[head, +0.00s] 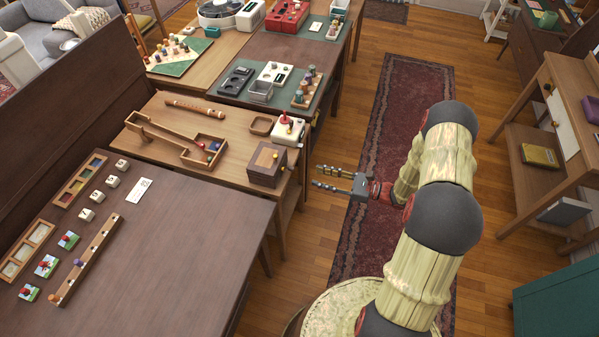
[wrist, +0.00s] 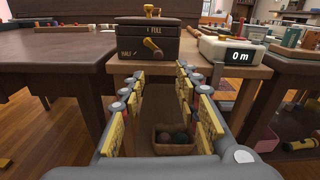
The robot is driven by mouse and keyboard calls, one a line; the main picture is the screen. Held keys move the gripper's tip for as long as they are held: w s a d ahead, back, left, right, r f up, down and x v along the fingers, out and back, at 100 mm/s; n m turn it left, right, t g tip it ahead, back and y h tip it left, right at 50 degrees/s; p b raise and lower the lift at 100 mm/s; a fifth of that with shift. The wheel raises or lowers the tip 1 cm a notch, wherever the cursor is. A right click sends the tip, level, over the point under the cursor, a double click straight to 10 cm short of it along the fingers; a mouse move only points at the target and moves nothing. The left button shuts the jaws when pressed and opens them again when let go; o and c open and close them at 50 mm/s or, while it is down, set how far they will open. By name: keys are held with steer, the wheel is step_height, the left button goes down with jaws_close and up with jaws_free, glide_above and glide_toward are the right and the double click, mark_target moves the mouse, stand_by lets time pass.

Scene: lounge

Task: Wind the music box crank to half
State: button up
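The music box, a dark brown box (head: 267,166), stands at the right front corner of the wooden table. The wrist view shows its front face (wrist: 182,48), with a FULL mark above and a HALF mark at the left. A small brass crank (wrist: 152,46) sits on that face between the marks. Its exact angle is hard to tell. My gripper (head: 318,178) is open and empty, in the air to the right of the box in the head view. In the wrist view its fingers (wrist: 160,75) are apart, below and short of the crank, touching nothing.
A white device (wrist: 228,51) reading "0 m" stands right of the box. A wooden bin with dark balls (wrist: 160,138) is low beneath the table. A dark table (head: 190,225) lies to the left.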

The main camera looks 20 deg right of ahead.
mark_target(288, 169)
steer(key=b+x, duration=0.2)
steer(key=x, duration=0.6)
steer(key=shift+r, duration=0.55)
steer(key=shift+s, duration=0.15)
steer(key=shift+c, duration=1)
jaws_close()
